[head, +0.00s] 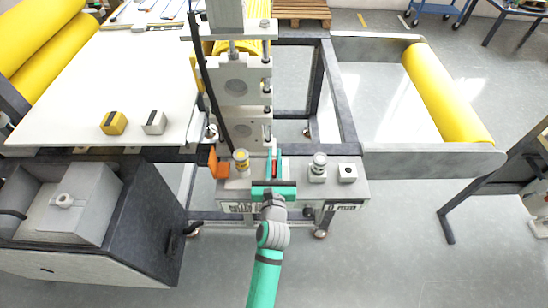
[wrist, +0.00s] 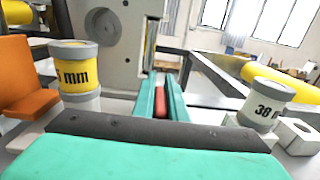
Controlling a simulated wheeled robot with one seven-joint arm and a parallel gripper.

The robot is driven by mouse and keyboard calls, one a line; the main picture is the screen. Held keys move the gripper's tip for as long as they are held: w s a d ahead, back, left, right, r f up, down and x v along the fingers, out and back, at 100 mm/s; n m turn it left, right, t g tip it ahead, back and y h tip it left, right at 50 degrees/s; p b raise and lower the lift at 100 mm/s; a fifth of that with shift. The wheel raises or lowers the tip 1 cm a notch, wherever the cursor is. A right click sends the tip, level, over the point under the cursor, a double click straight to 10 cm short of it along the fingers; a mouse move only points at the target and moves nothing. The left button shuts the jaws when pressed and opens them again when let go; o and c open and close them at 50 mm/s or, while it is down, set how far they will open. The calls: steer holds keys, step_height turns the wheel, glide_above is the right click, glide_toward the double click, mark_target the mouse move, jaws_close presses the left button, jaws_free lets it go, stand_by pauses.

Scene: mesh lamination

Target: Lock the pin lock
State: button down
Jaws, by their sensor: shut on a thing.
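My gripper (head: 274,153) reaches forward over the grey machine ledge, at the foot of the upright metal plate (head: 238,82). In the wrist view its two teal fingers (wrist: 160,90) point ahead and are closed on a red pin (wrist: 160,104), which lies between them. A bit of the red pin (head: 275,168) also shows in the head view. The fingers hide most of the pin and whatever it enters, so I cannot tell how it sits in the lock.
A yellow-labelled roller (head: 241,157) and an orange block (head: 217,164) stand left of my gripper. A roller marked 38 (wrist: 262,103) and a white block with a hole (head: 347,173) stand right. A white table (head: 70,125) carries yellow and white blocks.

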mark_target(274, 177)
steer(key=shift+r, duration=0.1)
steer(key=c, duration=1.8)
jaws_free()
steer(key=s, duration=1)
steer(key=shift+s, duration=0.4)
